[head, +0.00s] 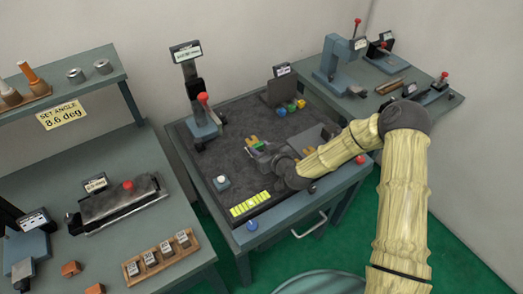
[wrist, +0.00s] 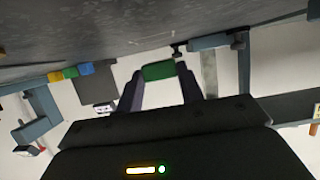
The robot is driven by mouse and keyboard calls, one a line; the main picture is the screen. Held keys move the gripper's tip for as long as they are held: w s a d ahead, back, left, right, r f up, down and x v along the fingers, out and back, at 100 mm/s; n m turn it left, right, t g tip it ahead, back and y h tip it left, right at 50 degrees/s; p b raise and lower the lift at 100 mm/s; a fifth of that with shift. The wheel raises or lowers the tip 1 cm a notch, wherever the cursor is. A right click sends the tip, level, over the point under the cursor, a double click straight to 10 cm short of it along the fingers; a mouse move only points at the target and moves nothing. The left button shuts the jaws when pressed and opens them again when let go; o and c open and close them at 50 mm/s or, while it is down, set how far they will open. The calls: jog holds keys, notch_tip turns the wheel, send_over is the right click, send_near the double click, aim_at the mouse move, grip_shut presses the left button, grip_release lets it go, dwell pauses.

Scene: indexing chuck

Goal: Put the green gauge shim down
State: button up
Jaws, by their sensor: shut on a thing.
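My gripper (wrist: 160,82) is shut on the green gauge shim (wrist: 158,71), which sits between the fingertips in the wrist view. In the head view my gripper (head: 258,146) is over the middle of the dark mat (head: 235,130) on the central bench, and the shim is small and mostly hidden there. I cannot tell whether the shim touches anything below it.
Small coloured blocks (head: 291,107) stand at the mat's back by a dark plate. A gauge stand with a red knob (head: 203,98) is at the back left. A grey tray (head: 310,138), a white button (head: 221,182) and a yellow-green strip (head: 250,204) surround my gripper. The mat's left part is clear.

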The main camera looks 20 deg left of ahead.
jog(key=o, duration=1.1)
jog(key=shift+s+d+f, duration=0.15)
jog(key=shift+f, duration=0.3)
jog(key=shift+s+d+f, duration=0.1)
jog(key=shift+f, duration=0.35)
jog(key=shift+c, duration=0.2)
jog(key=shift+w+a+r+g+p, duration=0.15)
jog(key=shift+r+g+p, duration=0.15)
jog(key=shift+r+p, duration=0.5)
jog(key=b+v, duration=0.2)
jog(key=v, duration=0.9)
jog(key=shift+s+d+r, duration=0.2)
jog(key=shift+s+d, duration=0.05)
